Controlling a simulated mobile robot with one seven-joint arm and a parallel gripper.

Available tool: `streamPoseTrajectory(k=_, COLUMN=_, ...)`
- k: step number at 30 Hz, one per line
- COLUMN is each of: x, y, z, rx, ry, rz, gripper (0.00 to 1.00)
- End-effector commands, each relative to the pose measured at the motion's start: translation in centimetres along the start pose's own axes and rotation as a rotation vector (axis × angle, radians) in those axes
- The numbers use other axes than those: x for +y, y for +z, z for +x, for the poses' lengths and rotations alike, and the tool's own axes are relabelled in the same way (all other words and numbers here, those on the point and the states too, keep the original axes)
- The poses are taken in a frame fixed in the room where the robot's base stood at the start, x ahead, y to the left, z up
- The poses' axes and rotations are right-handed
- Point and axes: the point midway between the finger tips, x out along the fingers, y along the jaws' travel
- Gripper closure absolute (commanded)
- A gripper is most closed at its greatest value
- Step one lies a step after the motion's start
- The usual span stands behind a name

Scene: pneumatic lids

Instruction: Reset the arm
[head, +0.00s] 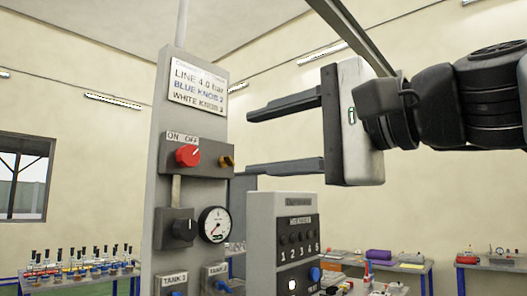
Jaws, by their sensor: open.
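My gripper (285,135) is in the upper right of the head view, reaching in from the right edge. Its two dark fingers point left, one above the other, wide apart and with nothing between them. The upper fingertip is close to the right edge of the grey control panel (218,125) in the picture; whether they touch I cannot tell. My arm stretches out horizontally behind the gripper to the right edge.
A grey box (262,210) with numbered knobs stands below my gripper. Tables with bottles (75,266) and tools line the walls.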

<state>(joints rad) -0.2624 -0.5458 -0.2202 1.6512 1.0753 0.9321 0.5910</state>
Motion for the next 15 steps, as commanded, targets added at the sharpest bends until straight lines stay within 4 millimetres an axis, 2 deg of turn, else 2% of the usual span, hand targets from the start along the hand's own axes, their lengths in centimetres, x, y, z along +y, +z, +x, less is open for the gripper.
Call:
streamPoseTrajectory(k=5, x=0.04, y=0.0, z=-1.12, rx=0.0, ry=0.001, rz=0.001, gripper=0.5)
streamPoseTrajectory(k=15, x=0.02, y=0.0, z=-1.19, rx=0.0, ry=0.0, rz=0.0, gripper=0.5)
